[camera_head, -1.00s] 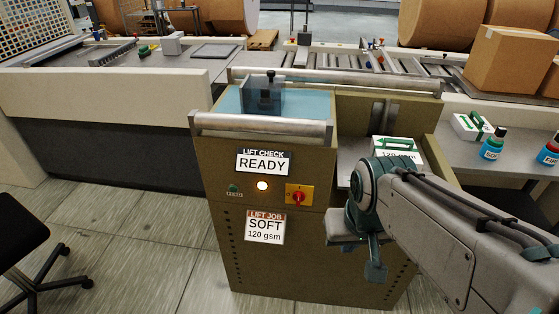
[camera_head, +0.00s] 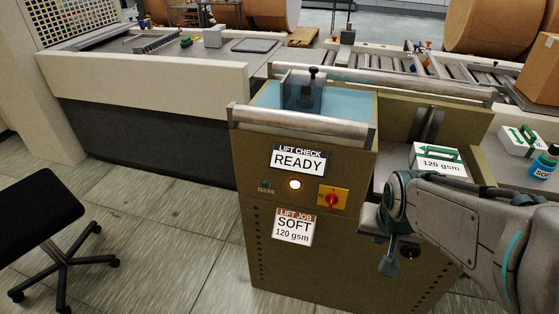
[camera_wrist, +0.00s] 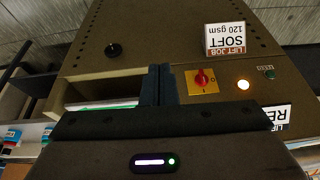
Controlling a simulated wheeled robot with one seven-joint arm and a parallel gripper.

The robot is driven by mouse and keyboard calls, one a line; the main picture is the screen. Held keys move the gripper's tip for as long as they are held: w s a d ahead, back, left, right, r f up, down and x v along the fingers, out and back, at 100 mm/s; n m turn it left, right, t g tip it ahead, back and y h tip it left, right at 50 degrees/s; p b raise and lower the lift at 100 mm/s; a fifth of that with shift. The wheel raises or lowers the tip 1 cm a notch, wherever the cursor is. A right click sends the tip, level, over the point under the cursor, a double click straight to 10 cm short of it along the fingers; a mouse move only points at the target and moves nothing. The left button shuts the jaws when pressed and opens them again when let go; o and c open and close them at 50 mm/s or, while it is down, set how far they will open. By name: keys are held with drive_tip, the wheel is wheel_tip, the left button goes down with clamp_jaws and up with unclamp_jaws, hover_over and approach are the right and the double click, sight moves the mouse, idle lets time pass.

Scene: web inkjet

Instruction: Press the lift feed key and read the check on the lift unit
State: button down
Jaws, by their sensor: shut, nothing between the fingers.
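The lift unit (camera_head: 345,255) is an olive cabinet. Its check sign (camera_head: 298,158) reads "LIFT CHECK READY", partly cut off in the wrist view (camera_wrist: 277,116). Below it are the small green feed key (camera_head: 265,186), a lit lamp (camera_head: 295,184) and a red-and-yellow rotary switch (camera_head: 333,199). The key also shows at right in the wrist view (camera_wrist: 269,72). The job sign (camera_head: 293,226) reads "SOFT 120 gsm". My gripper (camera_head: 388,265) is right of these controls, apart from the key. In the wrist view its fingers (camera_wrist: 156,82) are shut and empty, beside the switch.
A white "120 gsm" pack (camera_head: 437,160) lies in the open bay right of the panel.

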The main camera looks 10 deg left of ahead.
sight(265, 186)
drive_tip(key=w+a+f+m+t+y+b, duration=0.1)
drive_tip(key=w+a+f+m+y+b, duration=0.1)
drive_tip(key=w+a+f, duration=0.5)
drive_tip(key=w+a+f+m+t+y+b, duration=0.1)
drive_tip(key=w+a+f+y+b, duration=0.2)
drive_tip(key=a+f, duration=0.6)
drive_tip(key=w+a+m+t+y+b, duration=0.1)
drive_tip(key=w+a+m+t+y, duration=0.1)
drive_tip(key=a+m, duration=0.5)
drive_tip(key=w+a+f+m+t+y+b, duration=0.1)
drive_tip(key=w+a+m+t+y+b, duration=0.1)
drive_tip(key=a+m+t+y, duration=0.2)
drive_tip(key=shift+a+f+m+t, duration=0.2)
drive_tip(key=shift+a+m+t, duration=0.2)
drive_tip(key=shift+a+m, duration=1.3)
drive_tip(key=shift+a+n, duration=0.25)
drive_tip(key=shift+n, duration=0.05)
drive_tip(key=w, duration=0.8)
drive_tip(key=shift+w+d, duration=0.3)
drive_tip(key=shift+d, duration=0.05)
drive_tip(key=shift+w, duration=0.1)
